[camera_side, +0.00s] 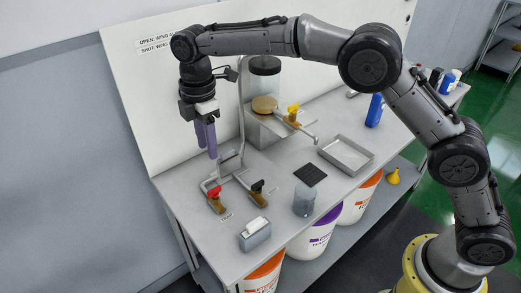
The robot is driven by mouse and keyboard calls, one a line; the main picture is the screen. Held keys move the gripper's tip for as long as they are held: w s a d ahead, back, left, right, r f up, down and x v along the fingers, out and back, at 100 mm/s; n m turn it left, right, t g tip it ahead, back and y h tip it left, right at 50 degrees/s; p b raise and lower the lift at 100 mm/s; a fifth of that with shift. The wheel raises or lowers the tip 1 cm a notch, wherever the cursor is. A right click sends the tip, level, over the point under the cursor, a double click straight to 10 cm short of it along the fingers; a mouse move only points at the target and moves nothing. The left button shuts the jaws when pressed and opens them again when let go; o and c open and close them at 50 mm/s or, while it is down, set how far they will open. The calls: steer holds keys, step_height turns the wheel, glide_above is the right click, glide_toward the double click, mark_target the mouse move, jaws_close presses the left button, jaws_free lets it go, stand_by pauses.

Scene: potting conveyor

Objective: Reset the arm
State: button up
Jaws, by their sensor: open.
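My gripper (206,136) hangs at the left above the bench, pointing down, with purple fingers. Its fingers hold nothing that I can see and are apart from the bench.
A metal tray (345,155), dark mat (310,173), clear beaker (304,200), grey box (255,234) and blue bottle (375,110) are on the bench. Buckets stand below.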

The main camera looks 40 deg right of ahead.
steer(key=s+d+r+m+t, duration=0.2)
steer(key=d+r, duration=0.6)
steer(key=r, duration=0.5)
steer(key=s+d+r+m+t, duration=0.25)
steer(key=s+d+r, duration=0.35)
steer(key=s+d, duration=0.4)
steer(key=s+d+f+m, duration=0.1)
steer(key=s+d+m, duration=0.2)
steer(key=s, duration=0.4)
steer(key=s+d+f+m, duration=0.1)
steer(key=s+d+m, duration=0.15)
steer(key=s, duration=0.45)
steer(key=s+f+m+t, duration=0.1)
steer(key=s+f+m, duration=0.6)
steer(key=f, duration=0.3)
steer(key=shift+s+d+f+m, duration=0.25)
steer(key=shift+s+d+m, duration=0.15)
steer(key=shift+m, duration=0.1)
